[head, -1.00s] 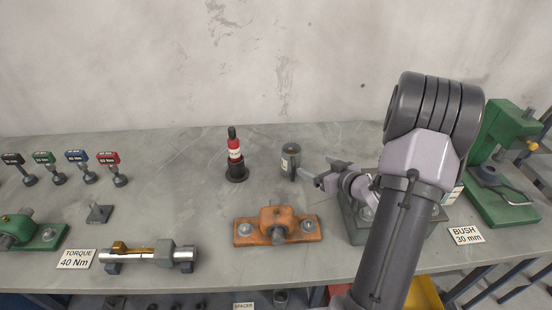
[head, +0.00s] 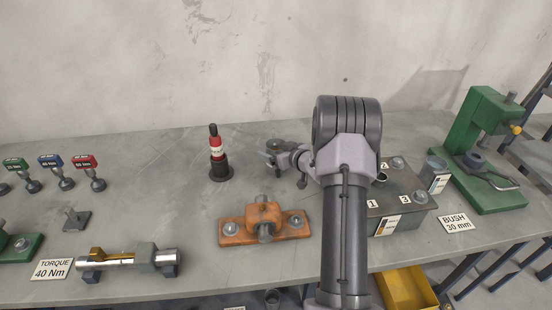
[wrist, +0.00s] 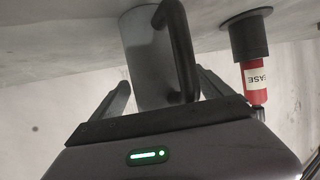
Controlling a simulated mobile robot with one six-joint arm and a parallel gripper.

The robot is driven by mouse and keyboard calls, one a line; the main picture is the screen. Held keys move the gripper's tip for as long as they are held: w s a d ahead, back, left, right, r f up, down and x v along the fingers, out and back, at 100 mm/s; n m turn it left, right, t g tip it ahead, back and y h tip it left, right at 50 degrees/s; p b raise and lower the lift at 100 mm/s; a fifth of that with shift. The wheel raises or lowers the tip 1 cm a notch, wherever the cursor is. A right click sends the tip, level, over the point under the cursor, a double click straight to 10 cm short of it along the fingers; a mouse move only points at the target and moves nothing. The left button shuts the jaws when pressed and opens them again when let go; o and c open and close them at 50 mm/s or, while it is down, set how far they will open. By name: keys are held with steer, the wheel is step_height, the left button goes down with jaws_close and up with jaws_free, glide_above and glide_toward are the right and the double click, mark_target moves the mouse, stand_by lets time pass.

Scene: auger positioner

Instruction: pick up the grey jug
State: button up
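The grey jug (wrist: 142,65) shows in the wrist view, which is upside down, with its dark handle (wrist: 178,40) towards the camera. My gripper (wrist: 162,95) is open, with one finger to each side of the jug; a gap shows at the left finger, and I cannot tell whether the right one touches. In the head view my gripper (head: 272,155) is at the jug's place on the bench, and the gripper and arm largely hide the jug.
A red and black grease bottle (head: 216,155) stands left of the gripper; it also shows in the wrist view (wrist: 254,70). An orange bearing block (head: 264,224) is in front. A numbered grey box (head: 398,208), a grey tin (head: 435,175) and a green press (head: 485,150) are to the right.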

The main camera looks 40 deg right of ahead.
steer(key=c, duration=1.9)
step_height(320, 180, up, 10)
steer(key=p, duration=0.3)
steer(key=shift+p, duration=0.3)
